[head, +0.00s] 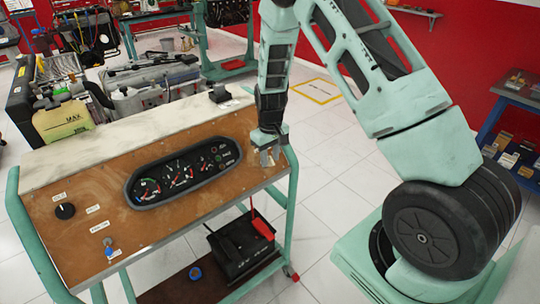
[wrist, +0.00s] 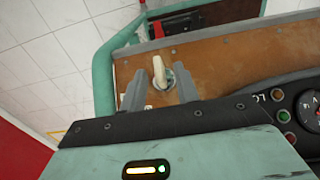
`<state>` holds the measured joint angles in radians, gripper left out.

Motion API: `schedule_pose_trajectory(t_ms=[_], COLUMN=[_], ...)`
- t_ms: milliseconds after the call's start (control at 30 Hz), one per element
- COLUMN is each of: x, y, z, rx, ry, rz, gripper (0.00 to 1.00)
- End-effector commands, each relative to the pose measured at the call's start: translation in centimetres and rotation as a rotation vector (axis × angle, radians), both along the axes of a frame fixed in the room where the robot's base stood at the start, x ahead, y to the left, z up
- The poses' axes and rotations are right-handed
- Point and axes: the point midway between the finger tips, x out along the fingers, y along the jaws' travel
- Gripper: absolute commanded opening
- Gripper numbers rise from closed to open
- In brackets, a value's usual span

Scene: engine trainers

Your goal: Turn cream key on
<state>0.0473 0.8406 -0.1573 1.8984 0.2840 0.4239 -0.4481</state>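The cream key (wrist: 159,70) stands in a round metal switch on the brown panel (wrist: 230,60), near the panel's edge. In the wrist view my gripper (wrist: 160,86) has one grey finger on each side of the key. The fingers are apart, with a visible gap between each finger and the key. In the head view my gripper (head: 267,154) is at the right end of the panel (head: 90,215), over the key's place. The key is mostly hidden there by the fingers.
The black gauge cluster (head: 183,173) lies left of my gripper. A black knob (head: 65,211) and a blue-tipped switch (head: 112,252) are at the panel's left. The engine trainer's green frame (head: 292,205) runs close by on the right. A black battery (head: 240,247) sits on the lower shelf.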

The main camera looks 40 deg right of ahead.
Motion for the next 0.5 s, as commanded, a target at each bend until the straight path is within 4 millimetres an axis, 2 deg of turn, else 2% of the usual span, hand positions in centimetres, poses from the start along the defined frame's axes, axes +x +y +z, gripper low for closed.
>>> schedule_pose_trajectory(t_ms=[367, 400, 500], x=[0.01, 0.01, 0.0], y=[-0.01, -0.01, -0.01], z=[-0.75, -0.75, -0.75], rx=[0.0, 0.0, 0.0], ry=[-0.001, -0.001, -0.001], rz=[-0.001, -0.001, -0.001], gripper=[0.31, 0.28, 0.0])
